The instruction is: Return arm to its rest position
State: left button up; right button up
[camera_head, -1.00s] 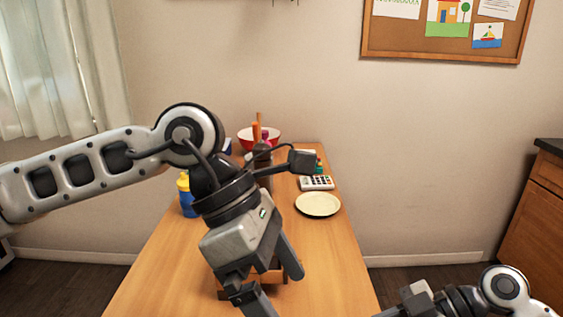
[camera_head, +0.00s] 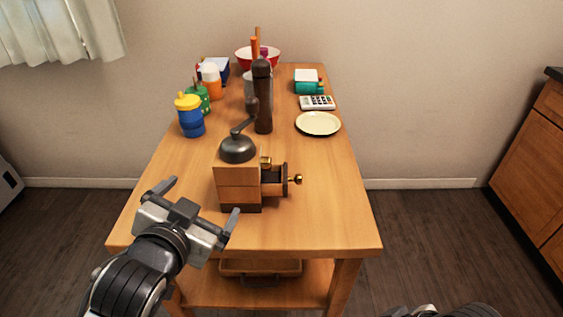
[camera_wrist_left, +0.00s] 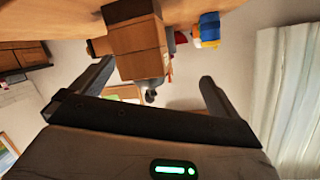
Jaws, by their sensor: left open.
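My left gripper (camera_head: 198,207) is low at the left front corner of the wooden table (camera_head: 300,231), its fingers spread wide and empty. In the left wrist view its two fingers (camera_wrist_left: 155,95) are also apart with nothing between them. A wooden coffee grinder (camera_head: 238,182) stands on the table just ahead and to the right of the gripper, apart from it; its small drawer (camera_head: 273,179) sticks out to the right. The grinder also shows upside down in the left wrist view (camera_wrist_left: 138,47). Only a piece of my right arm shows at the bottom edge; its gripper is out of view.
A blue cup with a yellow lid (camera_head: 190,117), a dark pepper mill (camera_head: 263,98), a cream plate (camera_head: 318,123) and a calculator (camera_head: 317,102) stand further back. A red bowl (camera_head: 243,57) is at the far end. The table's front right is clear.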

pick_arm(q)
jog(key=s+a+f+n+g+y, duration=0.1)
jog(key=s+a+f+g, duration=0.1)
jog(key=s+f+g, duration=0.3)
jog(key=s+a+f+n+g, duration=0.2)
jog(key=s+f, duration=0.4)
jog(key=s, duration=0.2)
jog(key=s+a+f+n+g+y, duration=0.1)
jog(key=s+a+f+g, duration=0.25)
jog(key=s+f, duration=0.2)
pick_arm(e)
jog(key=s+d+m+h, duration=0.3)
jog(key=d+m, duration=0.1)
pick_arm(q)
jog(key=w+d+f+t+h, duration=0.3)
jog(key=w+d+f+t, duration=0.2)
jog(key=d+f+t, duration=0.1)
jog(key=shift+d+f, duration=0.15)
jog(key=shift+d, duration=0.05)
pick_arm(e)
jog(key=w+a+f+t+y, duration=0.2)
jog(key=w+a+f+t, duration=0.3)
jog(key=f+t, duration=0.1)
jog(key=shift+w+a+f+t+y, duration=0.15)
jog(key=shift+w+t+y, duration=0.15)
jog(key=shift+t, duration=0.2)
pick_arm(q)
jog(key=shift+t, duration=0.25)
